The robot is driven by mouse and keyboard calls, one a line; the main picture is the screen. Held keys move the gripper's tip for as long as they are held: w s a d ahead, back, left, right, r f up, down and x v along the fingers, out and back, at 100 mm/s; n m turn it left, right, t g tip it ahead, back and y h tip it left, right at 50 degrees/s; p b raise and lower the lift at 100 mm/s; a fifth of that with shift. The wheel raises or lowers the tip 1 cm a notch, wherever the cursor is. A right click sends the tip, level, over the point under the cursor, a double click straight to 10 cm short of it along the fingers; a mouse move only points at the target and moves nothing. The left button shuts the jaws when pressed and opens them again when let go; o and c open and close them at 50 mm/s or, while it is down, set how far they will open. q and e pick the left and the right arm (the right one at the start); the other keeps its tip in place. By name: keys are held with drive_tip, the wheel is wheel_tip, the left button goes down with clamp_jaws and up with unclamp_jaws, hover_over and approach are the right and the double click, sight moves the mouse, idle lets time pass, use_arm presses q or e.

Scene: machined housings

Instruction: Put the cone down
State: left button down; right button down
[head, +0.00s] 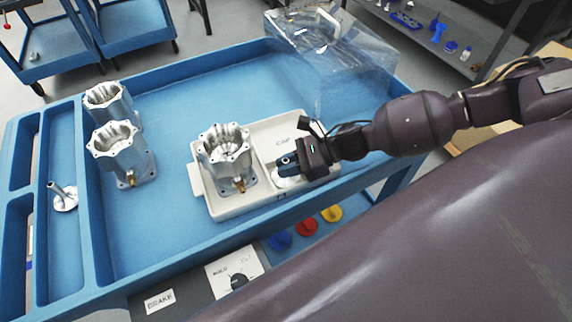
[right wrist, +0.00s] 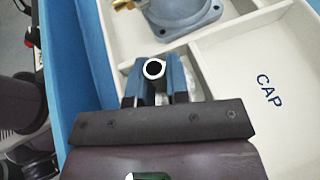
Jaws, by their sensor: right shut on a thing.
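My right gripper (head: 288,163) is shut on a silver cone (head: 285,182). The cone is over the front part of the right compartment of a white tray (head: 234,210). Its hollow round top (right wrist: 154,69) shows between my blue fingertips (right wrist: 160,84) in the right wrist view. The fingers hide most of its body, and I cannot tell whether its base touches the tray floor. The back of that compartment is bare and marked "CAP" (right wrist: 268,90). A machined housing (head: 224,148) stands in the left compartment. My left gripper is not in view.
Two more housings (head: 120,150) stand on the blue cart (head: 190,100) at left. Another cone-shaped part (head: 62,196) lies in a side bin. A clear box (head: 330,60) stands at the back right. Blue, red and yellow knobs (head: 305,227) are below the front edge.

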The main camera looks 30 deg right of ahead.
drive_tip(key=shift+f, duration=0.2)
drive_tip(key=c, duration=1.1)
unclamp_jaws()
drive_tip(key=shift+r, duration=0.15)
drive_tip(key=shift+d+r, duration=0.15)
drive_tip(key=shift+d, duration=0.1)
drive_tip(key=p+v, duration=0.1)
drive_tip(key=v, duration=0.9)
drive_tip(key=shift+s+d+r, duration=0.25)
drive_tip(key=shift+s+d, duration=0.05)
drive_tip(key=shift+d, duration=0.3)
